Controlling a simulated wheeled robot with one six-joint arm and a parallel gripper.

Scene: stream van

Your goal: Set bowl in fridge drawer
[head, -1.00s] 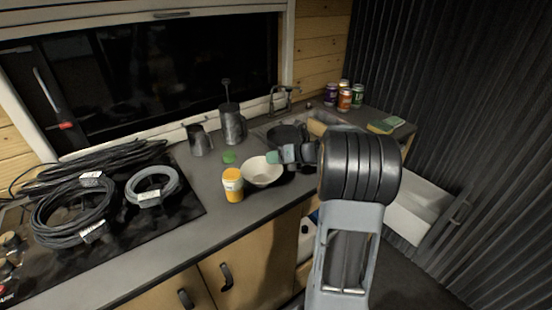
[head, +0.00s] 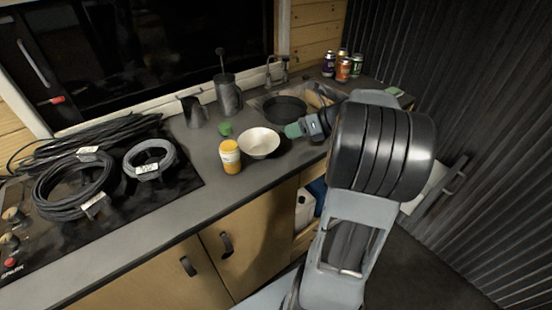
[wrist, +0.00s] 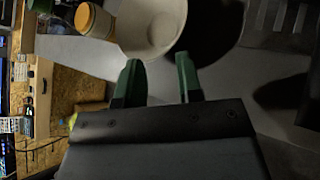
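The white bowl (head: 259,142) stands upright and looks empty on the grey counter. It also fills the top middle of the wrist view (wrist: 150,28). My gripper (head: 291,131) is just right of the bowl, with its green fingertips pointing toward it. In the wrist view my gripper (wrist: 161,68) has its two fingers apart with nothing between them, close to the bowl's near rim. Contact with the rim cannot be told. The pale open fridge drawer (head: 428,192) is low at the right, mostly hidden behind my arm.
A green lid (head: 225,129), a metal jug (head: 193,111) and a tall press (head: 228,95) stand behind. A dark pan (head: 285,109) is in the sink. Cable coils (head: 75,185) cover the left.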

